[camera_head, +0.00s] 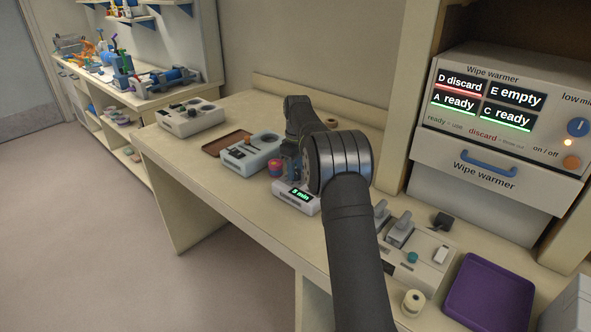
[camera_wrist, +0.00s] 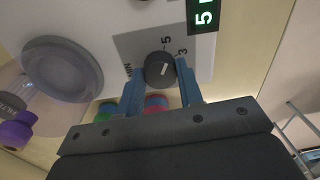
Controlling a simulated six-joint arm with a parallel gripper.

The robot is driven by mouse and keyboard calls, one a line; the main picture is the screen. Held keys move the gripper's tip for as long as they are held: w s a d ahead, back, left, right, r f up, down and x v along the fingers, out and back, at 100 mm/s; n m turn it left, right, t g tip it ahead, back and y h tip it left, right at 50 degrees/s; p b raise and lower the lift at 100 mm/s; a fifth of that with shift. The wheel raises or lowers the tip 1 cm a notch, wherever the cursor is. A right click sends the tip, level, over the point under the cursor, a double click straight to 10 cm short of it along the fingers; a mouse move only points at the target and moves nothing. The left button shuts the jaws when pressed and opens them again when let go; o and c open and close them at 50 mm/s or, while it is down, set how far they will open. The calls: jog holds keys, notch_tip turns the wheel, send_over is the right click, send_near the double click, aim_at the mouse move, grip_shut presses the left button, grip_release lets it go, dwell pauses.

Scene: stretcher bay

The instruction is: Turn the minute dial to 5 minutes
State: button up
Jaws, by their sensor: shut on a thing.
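The minute dial (camera_wrist: 160,70) is a dark round knob with a white pointer line, on a grey panel marked MIN, 5 and 3. My gripper (camera_wrist: 161,82) is shut on it, with one blue finger on each side. The pointer lies roughly sideways in the wrist view; its exact mark is hard to tell. The lit green display (camera_wrist: 204,14) beside the dial shows a 5, its rest cut off. In the head view the display (camera_head: 301,193) on the white timer box (camera_head: 291,205) reads 5 min. My arm hides the dial there.
A pale blue-grey device (camera_head: 236,158) and a brown tray (camera_head: 225,143) stand left of the timer. Red and blue round pieces (camera_head: 275,167) sit close by my gripper. A purple tray (camera_head: 490,290) and the wipe warmer (camera_head: 470,165) are at the right.

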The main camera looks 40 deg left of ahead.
aim_at(297, 171)
jog(key=shift+r, duration=0.1)
jog(key=o, duration=1)
jog(key=shift+c, duration=0.2)
notch_tip(297, 171, up, 17)
jog(key=shift+w, duration=0.4)
jog(key=shift+r, duration=0.1)
